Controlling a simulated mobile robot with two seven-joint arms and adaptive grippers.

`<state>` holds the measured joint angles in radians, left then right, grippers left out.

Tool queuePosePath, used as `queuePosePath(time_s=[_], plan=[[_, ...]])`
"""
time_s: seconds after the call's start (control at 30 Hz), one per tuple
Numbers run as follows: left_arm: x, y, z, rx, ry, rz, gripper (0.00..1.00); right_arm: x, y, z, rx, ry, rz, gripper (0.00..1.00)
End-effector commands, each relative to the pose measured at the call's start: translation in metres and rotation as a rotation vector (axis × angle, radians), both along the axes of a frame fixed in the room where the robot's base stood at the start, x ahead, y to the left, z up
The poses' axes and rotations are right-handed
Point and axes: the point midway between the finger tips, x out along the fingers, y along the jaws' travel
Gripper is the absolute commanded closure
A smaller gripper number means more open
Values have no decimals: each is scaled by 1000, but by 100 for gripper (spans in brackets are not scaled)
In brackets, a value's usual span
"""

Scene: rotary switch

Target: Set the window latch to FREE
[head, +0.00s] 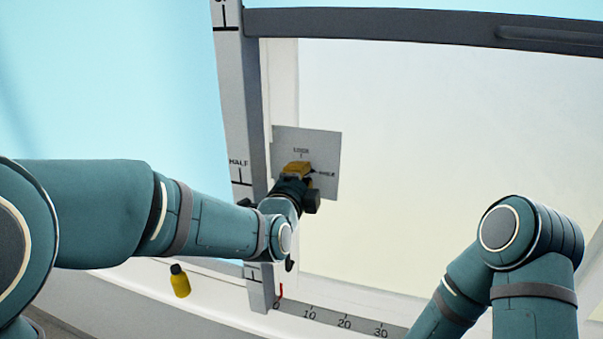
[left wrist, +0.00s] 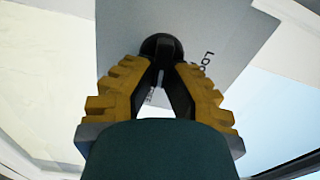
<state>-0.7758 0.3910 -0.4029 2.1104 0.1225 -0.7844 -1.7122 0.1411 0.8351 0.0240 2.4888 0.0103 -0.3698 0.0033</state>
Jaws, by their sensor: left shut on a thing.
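A grey latch plate (head: 319,150) is fixed to the window frame. It has a label at the top that seems to read LOCK and a small label at the right that I cannot read surely. The plate also shows in the left wrist view (left wrist: 215,38). My left gripper (head: 297,170) is at the plate, its yellow-padded fingers covering the latch in the head view. In the left wrist view my left gripper (left wrist: 164,66) is shut on the dark round latch knob (left wrist: 160,43). Where the knob points is unclear. My right arm shows, but its gripper is out of view.
A grey vertical post (head: 236,110) marked HALF stands left of the plate. A numbered scale strip (head: 328,319) with a red marker (head: 280,291) runs along the bottom. A yellow bottle-like object (head: 180,281) is at lower left. The pale pane right of the plate is clear.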

Motion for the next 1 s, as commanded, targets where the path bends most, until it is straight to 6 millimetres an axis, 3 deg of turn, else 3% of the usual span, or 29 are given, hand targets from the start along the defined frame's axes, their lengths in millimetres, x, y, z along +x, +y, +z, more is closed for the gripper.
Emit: queuePosePath(time_s=[0.3,0.83,0.87,0.9,0.93,1.0], plan=[[0,0,1,107,-41,1,100,0,0,4,1,0,0,53],[0,0,1,127,-47,1,100,0,0,4,1,0,0,53],[0,0,1,127,-47,1,79,0,0,5,1,0,0,53],[0,0,1,127,-46,1,65,0,0,4,1,0,-1,53],[0,0,1,127,-46,1,56,0,0,5,1,0,-1,53],[0,0,0,127,-46,0,56,0,0,5,1,0,-1,53]])
